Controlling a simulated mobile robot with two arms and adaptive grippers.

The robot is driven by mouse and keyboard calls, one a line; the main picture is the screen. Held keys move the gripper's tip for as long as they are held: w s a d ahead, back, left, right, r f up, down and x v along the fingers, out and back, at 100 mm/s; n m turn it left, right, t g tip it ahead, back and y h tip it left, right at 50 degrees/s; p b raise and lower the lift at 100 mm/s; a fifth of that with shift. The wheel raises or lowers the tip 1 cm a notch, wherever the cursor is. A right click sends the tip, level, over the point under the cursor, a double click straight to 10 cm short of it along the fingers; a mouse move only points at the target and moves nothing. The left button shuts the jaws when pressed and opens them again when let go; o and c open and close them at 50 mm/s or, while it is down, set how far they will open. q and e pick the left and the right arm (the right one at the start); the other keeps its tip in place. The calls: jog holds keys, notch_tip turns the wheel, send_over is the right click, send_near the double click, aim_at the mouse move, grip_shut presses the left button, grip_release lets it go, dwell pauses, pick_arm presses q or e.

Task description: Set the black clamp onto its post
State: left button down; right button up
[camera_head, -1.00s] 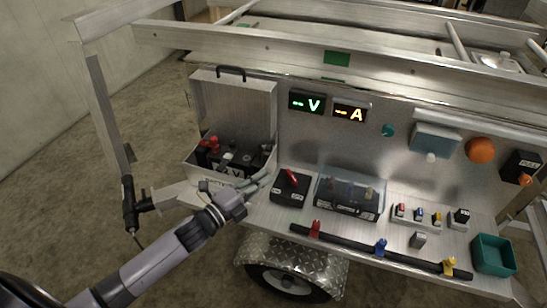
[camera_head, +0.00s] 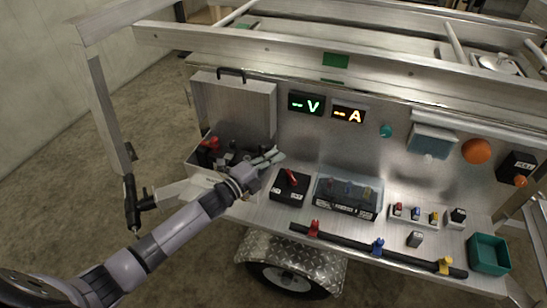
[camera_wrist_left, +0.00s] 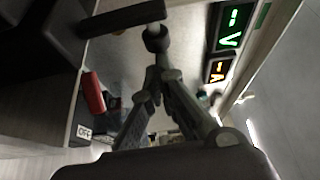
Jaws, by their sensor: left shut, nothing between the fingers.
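My left gripper (camera_head: 272,158) is shut and empty, its fingertips at the right front edge of the open metal box (camera_head: 235,100). It also shows in the left wrist view (camera_wrist_left: 158,78), fingers together. In the box stand dark battery parts and a red clamp (camera_head: 209,143). A dark bar with a round dark end (camera_wrist_left: 155,38) lies just beyond my fingertips in the wrist view; it may be the black clamp, but I cannot tell. My forearm and gripper hide part of the box, and I cannot make out the post. My right gripper is not in view.
A black switch box (camera_head: 289,187) with a red lever stands right of my gripper, then a clear-covered fuse block (camera_head: 346,197). Lit displays (camera_head: 307,102) are on the panel behind. A black rail (camera_head: 345,245) with coloured clips and a green bin (camera_head: 488,254) are further right.

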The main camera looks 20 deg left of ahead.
aim_at(259, 150)
pick_arm(q)
jog(key=shift+a+r+n+t+b, duration=0.3)
jog(key=shift+n+b, duration=0.15)
jog(key=shift+n, duration=0.25)
jog(key=a+n+t+b, duration=0.1)
jog(key=n, duration=0.1)
jog(key=a+r+n+t+b, duration=0.1)
jog(key=n, duration=0.1)
jog(key=a+n+t+b, duration=0.1)
jog(key=n, duration=0.1)
jog(key=shift+a+r+y, duration=0.1)
jog(key=shift+r+y, duration=0.05)
jog(key=shift+y, duration=0.25)
jog(key=shift+a+r+n, duration=0.1)
jog(key=shift+a+n, duration=0.2)
jog(key=shift+n, duration=0.2)
jog(key=shift+a+b, duration=0.75)
jog(key=shift+a, duration=0.8)
